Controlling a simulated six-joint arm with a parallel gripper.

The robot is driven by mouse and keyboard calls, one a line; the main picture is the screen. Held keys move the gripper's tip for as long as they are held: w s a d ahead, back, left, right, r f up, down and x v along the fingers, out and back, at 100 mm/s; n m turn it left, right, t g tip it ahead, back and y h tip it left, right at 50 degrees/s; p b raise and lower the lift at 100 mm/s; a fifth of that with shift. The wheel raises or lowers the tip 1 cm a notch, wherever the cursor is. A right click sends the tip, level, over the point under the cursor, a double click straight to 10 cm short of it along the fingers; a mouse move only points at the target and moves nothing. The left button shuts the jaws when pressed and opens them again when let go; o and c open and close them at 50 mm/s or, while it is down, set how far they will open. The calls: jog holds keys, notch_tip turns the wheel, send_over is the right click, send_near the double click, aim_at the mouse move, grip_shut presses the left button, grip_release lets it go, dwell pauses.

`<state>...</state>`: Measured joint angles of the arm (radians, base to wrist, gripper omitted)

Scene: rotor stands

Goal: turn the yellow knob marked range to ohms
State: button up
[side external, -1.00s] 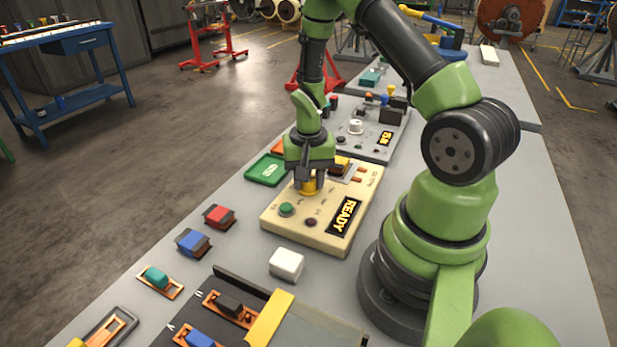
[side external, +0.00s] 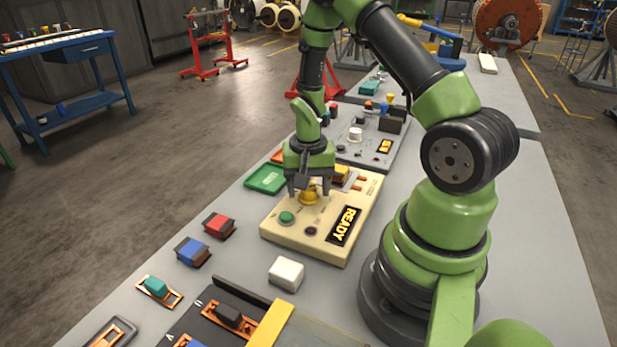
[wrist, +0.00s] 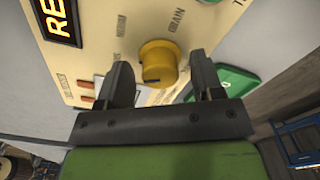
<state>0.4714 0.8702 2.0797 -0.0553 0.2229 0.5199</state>
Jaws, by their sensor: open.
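The yellow knob (side external: 308,195) stands on the cream panel (side external: 283,232), whose display (side external: 344,226) reads READY. I cannot read these labels surely, nor tell which one the mark points at. My gripper (side external: 308,189) is over the knob. In the wrist view its open fingers (wrist: 161,68) stand one on each side of the knob, with gaps between.
The panel also carries a green button (side external: 287,217) and a dark red one (side external: 311,231). A green tray (side external: 266,178) lies behind to the left. A grey panel (side external: 378,150) stands farther back. A white block (side external: 286,273) and red and blue blocks lie in front.

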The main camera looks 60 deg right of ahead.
notch_tip(320, 180, up, 10)
jog(key=shift+f, duration=0.1)
dwell(0.4)
jog(key=s+a+r+n+t, duration=0.2)
jog(key=a+r+n+t, duration=0.2)
jog(key=a+r, duration=0.6)
jog(key=s+a+r+n+t+y, duration=0.2)
jog(key=s+a+r+n+t, duration=0.1)
jog(key=s+r, duration=0.4)
jog(key=shift+s+a+r+n, duration=0.3)
jog(key=shift+s+a+n, duration=0.25)
jog(key=shift+a, duration=0.6)
jog(key=shift+c, duration=0.2)
